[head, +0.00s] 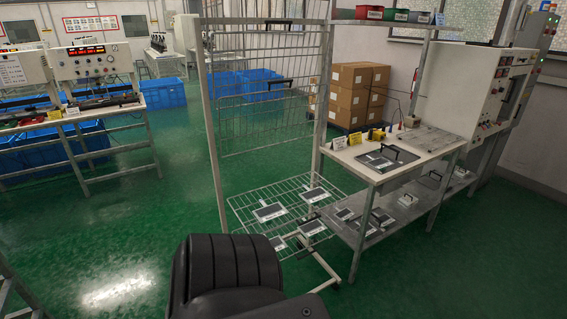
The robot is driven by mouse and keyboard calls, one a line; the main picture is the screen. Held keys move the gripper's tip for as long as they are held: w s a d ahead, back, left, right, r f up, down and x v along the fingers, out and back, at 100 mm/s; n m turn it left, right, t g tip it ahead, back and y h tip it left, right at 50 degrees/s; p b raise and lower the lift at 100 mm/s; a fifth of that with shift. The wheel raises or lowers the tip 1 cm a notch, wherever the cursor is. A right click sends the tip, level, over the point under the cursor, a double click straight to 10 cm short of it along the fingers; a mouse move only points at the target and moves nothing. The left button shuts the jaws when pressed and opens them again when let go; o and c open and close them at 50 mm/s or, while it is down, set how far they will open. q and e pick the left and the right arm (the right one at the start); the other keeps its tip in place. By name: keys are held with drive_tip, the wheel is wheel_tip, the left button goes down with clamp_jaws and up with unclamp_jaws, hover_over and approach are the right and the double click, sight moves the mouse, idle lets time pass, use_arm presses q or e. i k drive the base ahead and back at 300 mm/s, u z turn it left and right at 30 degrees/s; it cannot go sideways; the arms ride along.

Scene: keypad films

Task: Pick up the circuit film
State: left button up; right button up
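Several flat panels with light frames and grey-green faces lie on a low wire rack (240,204). One panel (270,212) is at the left of the rack, another (314,194) at the back right, and a third (311,228) near the front right. I cannot tell which of them is the circuit film. A plate with a black handle (380,160) lies on the white-topped workbench (350,152). Neither of my grippers can be made out in the head view.
A tall wire-grid frame (266,100) stands behind the rack. The bench's lower shelf (400,212) holds more small flat pieces. A control machine (470,85) stands behind the bench, cardboard boxes (352,85) farther back. Green floor (150,215) is open at the left.

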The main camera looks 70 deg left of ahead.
sight(265, 214)
drive_tip(key=u, duration=0.3)
drive_tip(key=i, duration=1.95)
drive_tip(key=u, duration=1.45)
drive_tip(key=i, duration=1)
drive_tip(key=u, duration=1.05)
